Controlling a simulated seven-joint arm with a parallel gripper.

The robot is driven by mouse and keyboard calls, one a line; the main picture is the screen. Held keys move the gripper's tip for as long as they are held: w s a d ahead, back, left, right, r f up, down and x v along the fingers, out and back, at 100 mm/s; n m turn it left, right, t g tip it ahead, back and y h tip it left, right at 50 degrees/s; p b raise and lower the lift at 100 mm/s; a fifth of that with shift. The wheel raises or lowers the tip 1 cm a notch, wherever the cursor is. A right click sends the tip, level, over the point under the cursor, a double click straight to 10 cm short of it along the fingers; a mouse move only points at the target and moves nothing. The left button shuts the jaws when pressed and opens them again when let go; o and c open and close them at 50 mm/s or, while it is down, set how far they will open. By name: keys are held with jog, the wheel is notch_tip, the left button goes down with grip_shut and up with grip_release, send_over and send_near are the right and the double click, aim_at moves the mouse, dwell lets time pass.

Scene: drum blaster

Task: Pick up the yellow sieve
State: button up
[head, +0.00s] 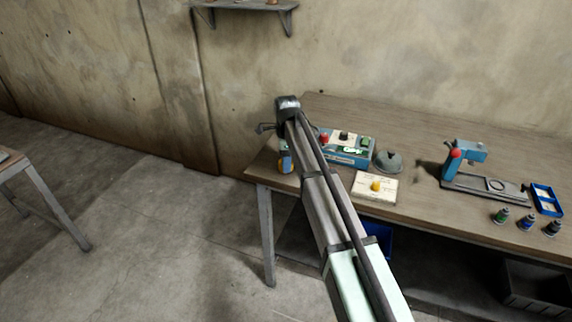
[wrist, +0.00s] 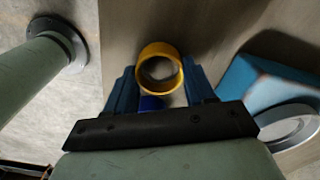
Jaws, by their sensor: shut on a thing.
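The yellow sieve (wrist: 160,49), a round yellow ring with a dark grey inside, sits between the two blue fingers of my gripper (wrist: 161,80) in the wrist view. My gripper is shut on it, with a finger on each side. A dark blue part (wrist: 152,103) shows just below the ring, between the fingers. In the head view my gripper (head: 286,163) is at the left end of the workbench, mostly hidden behind my arm.
The wooden workbench (head: 330,110) holds a blue control box (head: 350,157), a grey dome-shaped thing (head: 388,162) and a white box with a yellow knob (head: 375,187). A blue press (head: 470,152), several small bottles (head: 527,222) and a blue tray (head: 547,199) stand farther right.

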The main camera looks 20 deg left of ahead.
notch_tip(320, 180, up, 10)
jog(key=w+d+r, duration=0.2)
jog(key=w, duration=1.3)
jog(key=shift+d+r, duration=0.15)
jog(key=shift+d, duration=0.15)
jog(key=shift+w, duration=0.1)
jog(key=shift+f, duration=2.25)
jog(key=shift+f, duration=0.8)
dwell(0.4)
